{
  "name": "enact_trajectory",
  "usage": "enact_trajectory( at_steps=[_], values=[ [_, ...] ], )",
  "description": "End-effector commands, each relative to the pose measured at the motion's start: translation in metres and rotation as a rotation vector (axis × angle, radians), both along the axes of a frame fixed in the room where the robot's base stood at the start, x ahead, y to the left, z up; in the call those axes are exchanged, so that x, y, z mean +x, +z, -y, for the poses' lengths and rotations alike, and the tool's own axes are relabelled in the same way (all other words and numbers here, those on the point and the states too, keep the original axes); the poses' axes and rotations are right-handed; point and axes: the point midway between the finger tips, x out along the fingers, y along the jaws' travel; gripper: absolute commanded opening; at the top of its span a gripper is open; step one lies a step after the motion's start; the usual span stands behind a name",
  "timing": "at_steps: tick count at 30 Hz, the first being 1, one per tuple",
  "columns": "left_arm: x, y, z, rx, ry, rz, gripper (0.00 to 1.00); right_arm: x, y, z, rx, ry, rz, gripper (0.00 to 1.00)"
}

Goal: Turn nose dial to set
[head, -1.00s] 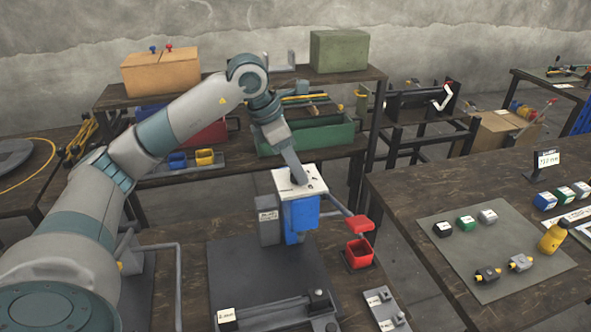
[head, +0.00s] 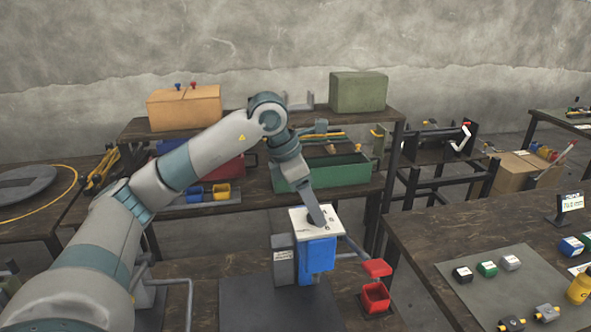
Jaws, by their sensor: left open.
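A rivet press with a blue body (head: 317,262) and a white top plate (head: 303,232) stands on the near bench. My left arm comes in from the left and bends down to it. My left gripper (head: 318,217) points down at the white plate, at or just above it. It is open, but its fingers look like one narrow grey shape, so the gap does not show. Small dark marks show on the plate beside the fingertips. I cannot make out the nose dial; the gripper may cover it. My right gripper is out of view.
A red bin (head: 375,297) and a red-ended lever (head: 377,267) are right of the press. A grey box (head: 284,262) stands at its left. A right-hand bench (head: 440,225) holds a grey mat (head: 478,295) with small blocks. A green crate (head: 345,172) is on the shelf behind.

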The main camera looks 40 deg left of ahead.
Motion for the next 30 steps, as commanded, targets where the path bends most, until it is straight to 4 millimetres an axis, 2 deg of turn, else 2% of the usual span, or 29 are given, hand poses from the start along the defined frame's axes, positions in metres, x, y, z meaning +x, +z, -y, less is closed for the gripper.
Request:
enact_trajectory(
  at_steps=[8, 18, 26, 30],
  values=[
    [-0.010, 0.032, -0.009, 0.001, 0.000, 0.004, 0.56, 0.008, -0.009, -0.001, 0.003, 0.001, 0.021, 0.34],
    [-0.029, 0.092, -0.025, 0.000, 0.002, 0.005, 0.56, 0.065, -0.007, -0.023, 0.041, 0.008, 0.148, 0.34],
    [-0.042, 0.133, -0.036, 0.000, 0.002, 0.004, 0.56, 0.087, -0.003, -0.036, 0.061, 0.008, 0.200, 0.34],
    [-0.047, 0.146, -0.039, 0.001, 0.002, 0.001, 0.56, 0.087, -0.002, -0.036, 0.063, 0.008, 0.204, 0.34]
  ],
)
